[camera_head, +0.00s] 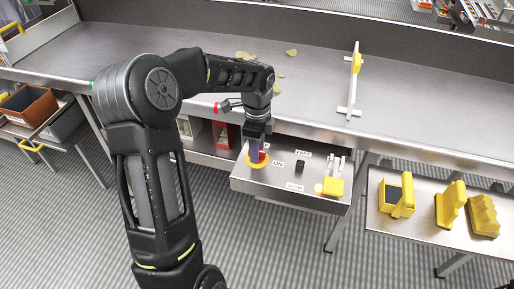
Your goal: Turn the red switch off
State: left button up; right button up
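The red switch (262,156) sits on a yellow round base (257,165) at the left of the grey control panel (262,184). An "ON" label (278,164) is just right of it. My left gripper (256,149) points down right over the switch, and its fingertips hide part of it. I cannot tell whether the fingers touch the switch or how far apart they are. My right gripper is not in view.
A black knob (300,167) between "FAST" and "SLOW" labels and a yellow-based part (333,187) stand on the panel's right. The metal worktop (420,110) is behind. A side table with yellow pieces (450,205) is at right.

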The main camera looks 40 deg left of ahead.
pick_arm(q)
jog(key=shift+c, duration=0.6)
grip_shut()
jog(key=shift+n, duration=0.5)
jog(key=n, duration=0.3)
jog(key=n+b, duration=0.1)
jog(key=n, duration=1.3)
